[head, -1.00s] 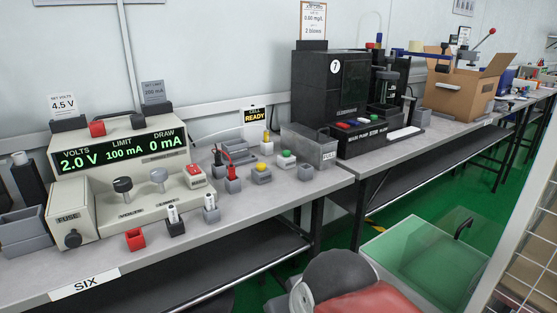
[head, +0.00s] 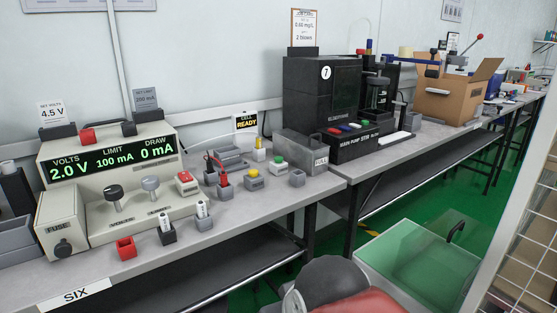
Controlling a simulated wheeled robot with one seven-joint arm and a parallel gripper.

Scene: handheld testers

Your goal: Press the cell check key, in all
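A bench supply (head: 150,205) stands at the left, reading 2.0 volts, limit 100 mA and draw 0 mA. My gripper is not in view.
A grey bin (head: 308,153) and a black pump unit (head: 303,110) are farther right.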

